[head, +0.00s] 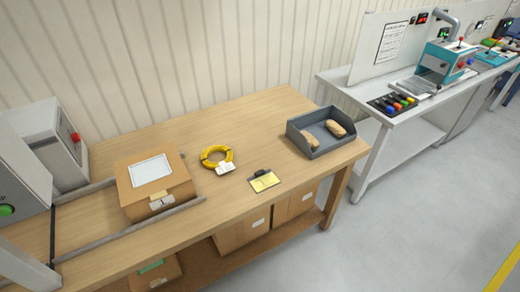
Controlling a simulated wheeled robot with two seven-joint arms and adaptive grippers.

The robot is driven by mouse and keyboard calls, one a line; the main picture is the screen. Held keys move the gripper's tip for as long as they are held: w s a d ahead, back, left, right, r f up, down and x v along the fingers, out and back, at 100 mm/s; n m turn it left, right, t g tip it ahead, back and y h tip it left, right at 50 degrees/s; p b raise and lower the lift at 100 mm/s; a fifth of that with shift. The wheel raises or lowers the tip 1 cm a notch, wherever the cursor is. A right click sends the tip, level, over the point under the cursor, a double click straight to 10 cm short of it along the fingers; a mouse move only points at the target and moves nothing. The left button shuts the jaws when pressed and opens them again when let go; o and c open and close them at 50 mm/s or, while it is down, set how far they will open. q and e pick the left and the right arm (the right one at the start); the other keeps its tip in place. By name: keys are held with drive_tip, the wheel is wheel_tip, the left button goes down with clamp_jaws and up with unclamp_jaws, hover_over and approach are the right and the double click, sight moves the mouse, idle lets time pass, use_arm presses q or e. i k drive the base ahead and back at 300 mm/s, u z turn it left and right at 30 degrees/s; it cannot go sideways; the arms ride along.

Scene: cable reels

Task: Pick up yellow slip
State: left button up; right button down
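A yellow slip (265,182) lies on the wooden table (245,115) near its front edge. A small dark clip or holder (262,173) sits at its upper edge. The slip lies to the right of a yellow cable coil and to the left of a grey bin. Neither of my grippers shows in the head view.
A yellow cable coil (217,155) with a white tag (225,168) lies on the table. A grey bin (320,132) holds brown items. A cardboard box (154,184) sits between rails at left. A white bench (400,120) with machines stands at right. Table around the slip is clear.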

sight(262, 180)
drive_tip(key=z, duration=0.05)
drive_tip(key=k, duration=0.55)
drive_tip(key=u, duration=1.05)
drive_tip(key=i, duration=1.25)
drive_tip(key=z, duration=0.15)
